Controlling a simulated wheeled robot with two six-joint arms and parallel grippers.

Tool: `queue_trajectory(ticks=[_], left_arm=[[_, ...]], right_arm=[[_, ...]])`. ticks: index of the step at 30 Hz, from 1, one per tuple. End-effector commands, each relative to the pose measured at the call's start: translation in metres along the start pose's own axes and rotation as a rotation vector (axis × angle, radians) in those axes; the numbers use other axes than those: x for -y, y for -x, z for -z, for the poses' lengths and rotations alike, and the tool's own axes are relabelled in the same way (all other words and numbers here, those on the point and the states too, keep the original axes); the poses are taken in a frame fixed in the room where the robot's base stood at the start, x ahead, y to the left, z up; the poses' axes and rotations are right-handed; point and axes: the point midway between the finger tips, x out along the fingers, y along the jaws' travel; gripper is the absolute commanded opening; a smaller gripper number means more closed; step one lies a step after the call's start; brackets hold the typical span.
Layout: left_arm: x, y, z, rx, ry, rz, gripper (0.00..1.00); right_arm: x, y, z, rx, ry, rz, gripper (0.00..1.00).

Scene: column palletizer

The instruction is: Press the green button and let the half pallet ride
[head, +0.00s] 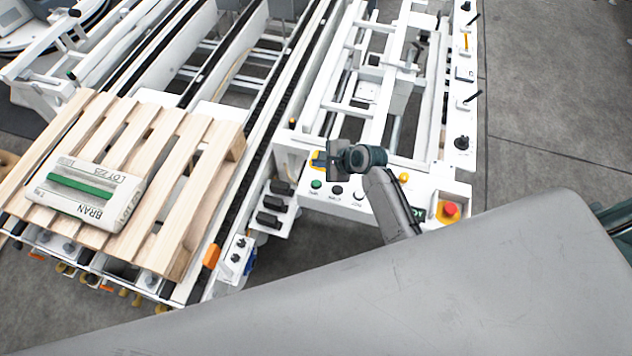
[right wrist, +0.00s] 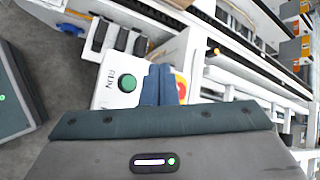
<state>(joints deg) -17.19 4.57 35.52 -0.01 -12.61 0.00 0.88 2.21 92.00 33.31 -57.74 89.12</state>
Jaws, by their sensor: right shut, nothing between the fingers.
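The green button (head: 316,184) is on the white control panel (head: 335,207), leftmost in a row with dark and white buttons. In the right wrist view the green button (right wrist: 127,84) shows fully, beside the label RUN. My right gripper (head: 321,162) is over the panel, just behind the button in the head view. Its blue fingers (right wrist: 161,85) are shut and empty, to the right of the button in the wrist view; I cannot tell their height above the panel. The wooden pallet (head: 186,155) lies on the conveyor at left, carrying a bran bag (head: 88,192). My left gripper is not in view.
A red stop button (head: 450,209) on a yellow base is at the panel's right end. The conveyor rails (head: 257,140) run away beside the pallet. A white frame (head: 345,104) stands behind the panel. Grey floor (head: 550,130) at right is clear.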

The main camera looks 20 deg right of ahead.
Motion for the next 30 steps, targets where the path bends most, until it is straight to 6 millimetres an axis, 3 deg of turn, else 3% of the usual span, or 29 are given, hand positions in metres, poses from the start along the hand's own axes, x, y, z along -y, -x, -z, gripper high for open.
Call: queue_trajectory(ticks=[7, 18, 30], left_arm=[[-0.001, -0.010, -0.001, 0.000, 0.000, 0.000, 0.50], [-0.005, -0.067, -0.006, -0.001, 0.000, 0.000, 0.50], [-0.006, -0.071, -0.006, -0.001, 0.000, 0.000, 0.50]], right_arm=[[-0.012, -0.015, 0.011, -0.001, -0.001, -0.002, 0.00], [-0.034, -0.046, 0.034, -0.001, 0.001, 0.000, 0.00], [-0.044, -0.060, 0.044, -0.001, 0.002, 0.000, 0.00]])
